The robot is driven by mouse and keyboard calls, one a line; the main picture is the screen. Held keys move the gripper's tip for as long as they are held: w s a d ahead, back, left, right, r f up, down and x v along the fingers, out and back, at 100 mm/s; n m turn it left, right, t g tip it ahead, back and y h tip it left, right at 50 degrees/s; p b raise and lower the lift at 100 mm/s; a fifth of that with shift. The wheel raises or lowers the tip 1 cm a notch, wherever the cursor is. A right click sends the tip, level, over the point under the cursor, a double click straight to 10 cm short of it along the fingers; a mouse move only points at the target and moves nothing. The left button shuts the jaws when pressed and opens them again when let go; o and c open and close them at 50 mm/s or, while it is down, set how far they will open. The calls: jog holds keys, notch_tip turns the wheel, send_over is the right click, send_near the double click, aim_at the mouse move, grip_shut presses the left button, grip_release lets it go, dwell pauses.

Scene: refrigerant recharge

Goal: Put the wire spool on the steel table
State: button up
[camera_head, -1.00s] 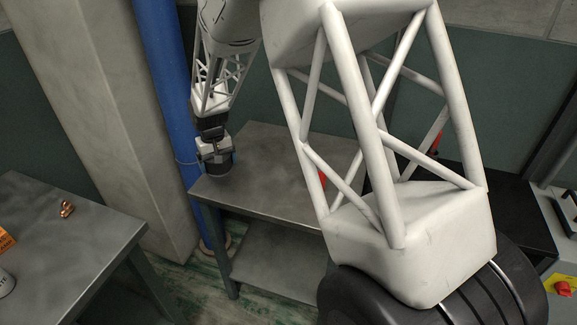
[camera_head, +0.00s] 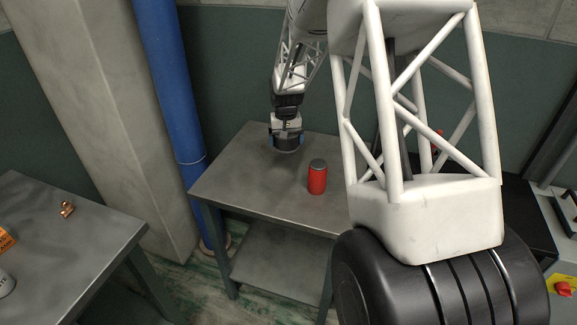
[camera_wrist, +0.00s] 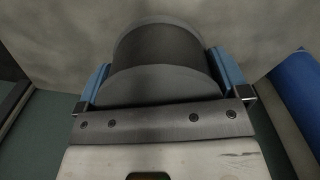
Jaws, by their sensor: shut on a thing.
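My gripper (camera_head: 286,138) is above the back part of the steel table (camera_head: 235,180). It is shut on the wire spool (camera_head: 287,146), a dark, round spool with grey flanges. In the wrist view the spool (camera_wrist: 160,55) sits between two blue finger pads, with a flange facing the camera. The grey tabletop shows behind it. The spool is close to the tabletop; I cannot tell whether it touches.
A red can (camera_head: 317,177) stands on the steel table, right of and nearer than my gripper. A blue pipe (camera_head: 170,90) rises beside the table's left end. Another grey table (camera_head: 75,250) at left holds a copper fitting (camera_head: 67,210). The steel table's left part is clear.

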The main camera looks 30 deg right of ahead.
jog(key=s+d+m, duration=0.2)
jog(key=s+d, duration=0.1)
jog(key=d, duration=1.1)
jog(key=shift+s+r+m, duration=0.15)
jog(key=shift+r+m, duration=0.05)
jog(key=shift+m, duration=0.1)
jog(key=shift+f, duration=3.15)
jog(key=shift+f, duration=1.9)
jog(key=shift+f, duration=0.1)
jog(key=o, duration=0.9)
